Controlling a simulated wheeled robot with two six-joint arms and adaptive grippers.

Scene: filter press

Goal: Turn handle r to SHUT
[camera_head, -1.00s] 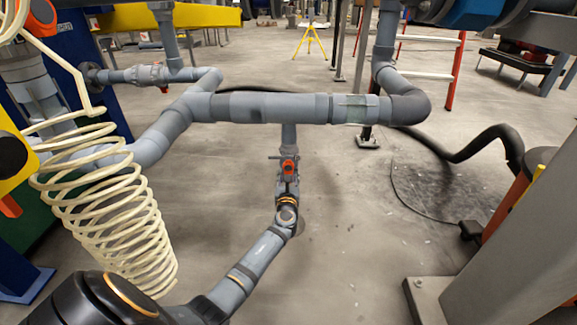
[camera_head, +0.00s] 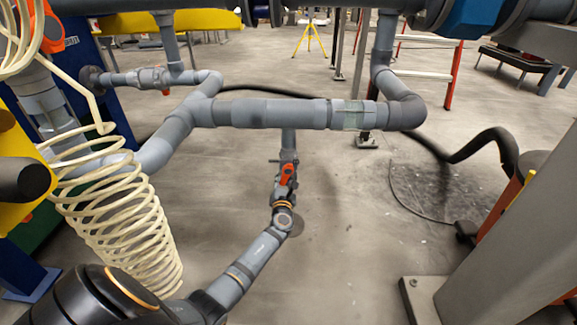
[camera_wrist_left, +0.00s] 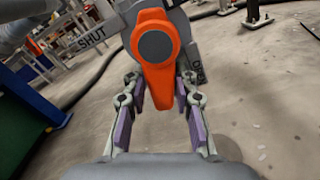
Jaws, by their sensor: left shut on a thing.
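The orange handle (camera_head: 287,174) sits on a valve on the grey pipe stub below the horizontal pipe. In the left wrist view the handle (camera_wrist_left: 154,55) has a round hub, and its lever points down toward my gripper. My left gripper (camera_wrist_left: 158,105) is shut on the lever, which lies between its two purple-padded fingers. In the head view the left gripper (camera_head: 283,192) is small and partly hidden. A SHUT label (camera_wrist_left: 92,38) is left of the handle, and another label (camera_wrist_left: 198,77), partly hidden, is close on its right. My right gripper is not in view.
The horizontal grey pipe (camera_head: 270,113) crosses above the valve. A cream coiled hose (camera_head: 125,230) hangs at the left, close to my left arm. A grey post (camera_head: 500,240) stands at the right. The floor around the valve is mostly clear.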

